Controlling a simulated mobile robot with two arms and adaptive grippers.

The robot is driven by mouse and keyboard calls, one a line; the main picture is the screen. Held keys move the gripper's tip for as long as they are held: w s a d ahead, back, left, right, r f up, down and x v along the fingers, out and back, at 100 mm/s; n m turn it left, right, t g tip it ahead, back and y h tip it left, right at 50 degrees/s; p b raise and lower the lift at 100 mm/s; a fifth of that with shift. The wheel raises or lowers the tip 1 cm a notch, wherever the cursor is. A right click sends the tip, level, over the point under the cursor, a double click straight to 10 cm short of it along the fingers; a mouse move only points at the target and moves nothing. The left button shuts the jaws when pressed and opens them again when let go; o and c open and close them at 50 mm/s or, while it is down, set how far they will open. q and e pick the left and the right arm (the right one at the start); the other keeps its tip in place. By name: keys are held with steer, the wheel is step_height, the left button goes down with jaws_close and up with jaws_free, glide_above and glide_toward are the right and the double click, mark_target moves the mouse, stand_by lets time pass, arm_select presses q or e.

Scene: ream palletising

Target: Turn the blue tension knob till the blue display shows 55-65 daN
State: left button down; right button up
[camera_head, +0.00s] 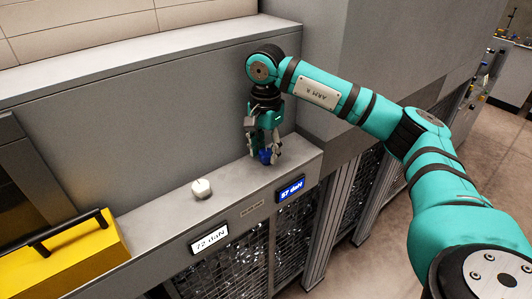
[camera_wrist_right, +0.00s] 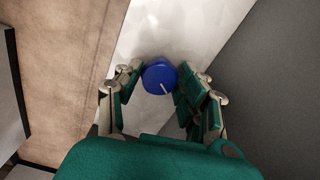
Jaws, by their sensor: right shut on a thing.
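The blue tension knob (camera_head: 265,156) stands on the grey ledge near its right end. In the right wrist view the knob (camera_wrist_right: 160,76) shows its round blue top with a white pointer line. My right gripper (camera_head: 264,152) points down from above and is shut on the knob, one finger on each side; it also shows in the right wrist view (camera_wrist_right: 159,82). The blue display (camera_head: 291,190) on the ledge's front face, just below the knob, reads 57 daN. My left gripper is not in view.
A white knob (camera_head: 201,188) stands on the ledge to the left, above a white display (camera_head: 209,237) reading 72 daN. A yellow block with a black handle (camera_head: 66,254) is at the lower left. A grey wall rises behind the ledge. Mesh panels (camera_head: 240,262) lie below.

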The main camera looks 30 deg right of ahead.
mark_target(266, 153)
steer(key=shift+m, duration=0.6)
steer(key=shift+r, duration=0.1)
steer(key=o, duration=1.2)
step_height(266, 153, up, 12)
steer(key=shift+f, duration=0.1)
steer(key=shift+s, duration=0.1)
